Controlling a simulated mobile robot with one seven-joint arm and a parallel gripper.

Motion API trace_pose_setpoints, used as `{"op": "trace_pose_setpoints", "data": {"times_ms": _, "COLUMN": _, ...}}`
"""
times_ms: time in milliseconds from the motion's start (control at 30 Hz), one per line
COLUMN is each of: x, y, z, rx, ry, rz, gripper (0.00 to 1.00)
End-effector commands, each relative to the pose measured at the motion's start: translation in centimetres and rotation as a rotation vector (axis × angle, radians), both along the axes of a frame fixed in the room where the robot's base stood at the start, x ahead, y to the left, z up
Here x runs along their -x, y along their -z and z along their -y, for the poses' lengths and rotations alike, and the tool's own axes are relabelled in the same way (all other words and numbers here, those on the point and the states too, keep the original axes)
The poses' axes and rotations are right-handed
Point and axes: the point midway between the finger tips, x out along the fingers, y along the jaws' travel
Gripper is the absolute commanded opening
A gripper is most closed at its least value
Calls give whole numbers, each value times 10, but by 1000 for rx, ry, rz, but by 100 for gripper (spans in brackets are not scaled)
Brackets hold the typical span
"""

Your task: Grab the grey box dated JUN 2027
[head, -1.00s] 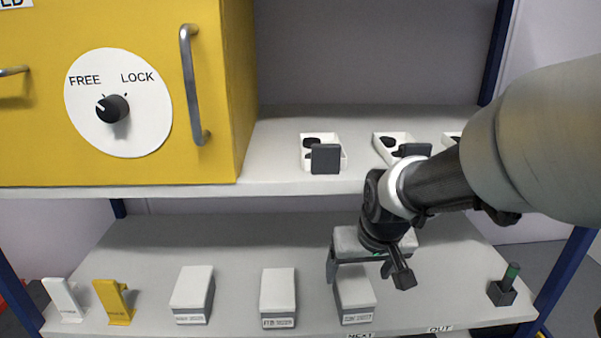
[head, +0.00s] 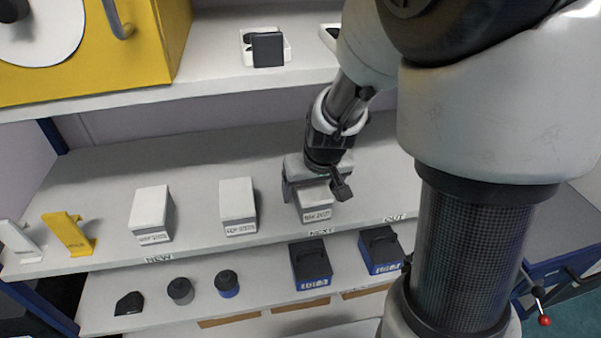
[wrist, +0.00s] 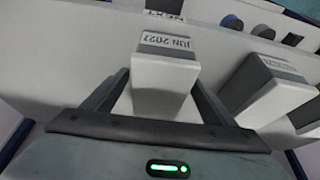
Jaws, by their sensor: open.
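The grey box dated JUN 2027 (wrist: 166,72) has a pale top and a white label that reads JUN 2027 in the wrist view. In the head view it is the rightmost of three similar boxes (head: 316,208) on the middle shelf, partly hidden by my gripper. My gripper (head: 309,190) is open and reaches down over this box. In the wrist view my gripper (wrist: 162,92) has one finger on each side of the box. I cannot tell whether the fingers touch it.
Two similar boxes stand to the left, a middle one (head: 238,203) and a farther one (head: 152,212). Beyond are a yellow stand (head: 68,234) and a white stand (head: 18,240). The upper shelf (head: 200,84) overhangs behind. Dark blue-based blocks (head: 310,265) sit on the lower shelf.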

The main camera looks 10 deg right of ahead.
Motion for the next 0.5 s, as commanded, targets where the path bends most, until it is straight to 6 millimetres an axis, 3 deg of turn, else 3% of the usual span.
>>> {"op": "trace_pose_setpoints", "data": {"times_ms": 500, "x": 0, "y": 4, "z": 0, "rx": 0, "ry": 0, "rz": 0, "gripper": 79}}
